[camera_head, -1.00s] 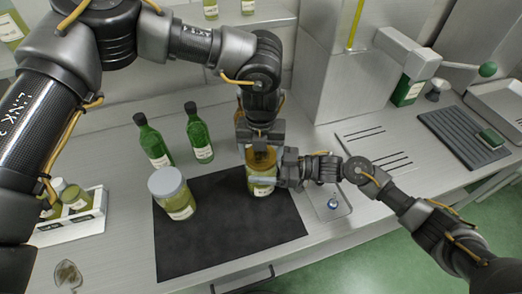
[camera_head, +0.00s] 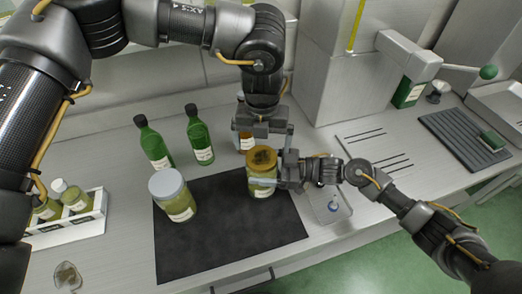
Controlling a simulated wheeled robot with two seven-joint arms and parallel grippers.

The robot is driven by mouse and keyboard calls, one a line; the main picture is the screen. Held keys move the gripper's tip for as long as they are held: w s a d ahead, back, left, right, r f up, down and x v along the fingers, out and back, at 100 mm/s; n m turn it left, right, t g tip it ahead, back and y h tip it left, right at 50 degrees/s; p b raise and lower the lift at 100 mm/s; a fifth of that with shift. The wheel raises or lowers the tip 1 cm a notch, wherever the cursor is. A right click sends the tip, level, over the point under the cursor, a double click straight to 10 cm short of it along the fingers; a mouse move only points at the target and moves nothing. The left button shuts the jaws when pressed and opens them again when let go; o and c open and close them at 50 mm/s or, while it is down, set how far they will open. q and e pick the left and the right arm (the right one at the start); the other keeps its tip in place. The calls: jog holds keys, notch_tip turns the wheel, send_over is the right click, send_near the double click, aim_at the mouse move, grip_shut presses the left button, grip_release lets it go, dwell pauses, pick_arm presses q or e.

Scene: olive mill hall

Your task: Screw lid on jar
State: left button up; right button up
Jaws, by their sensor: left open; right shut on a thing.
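A glass jar (camera_head: 262,186) with yellow-green contents and a pale label stands on the black mat (camera_head: 225,240). An amber-gold lid (camera_head: 263,157) sits on its mouth; I cannot tell how tight it is. My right gripper (camera_head: 278,182) is shut on the jar's body from the right. My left gripper (camera_head: 262,138) is open above and behind the lid, pointing down, with nothing in it. A second jar (camera_head: 175,200) with a grey-white lid stands on the left part of the mat.
Two green bottles (camera_head: 153,145) (camera_head: 199,138) stand behind the mat, and an amber bottle (camera_head: 245,140) is partly hidden behind my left gripper. A white rack (camera_head: 85,224) of small bottles and a small glass dish (camera_head: 67,276) are at left. A small tray (camera_head: 333,207) lies right of the mat.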

pick_arm(q)
notch_tip(320, 180, up, 7)
jog(key=shift+a+r, duration=0.2)
pick_arm(e)
jog(key=shift+s+a, duration=0.1)
jog(key=shift+s, duration=0.05)
jog(key=o, duration=1.9)
pick_arm(q)
jog(key=shift+a, duration=0.1)
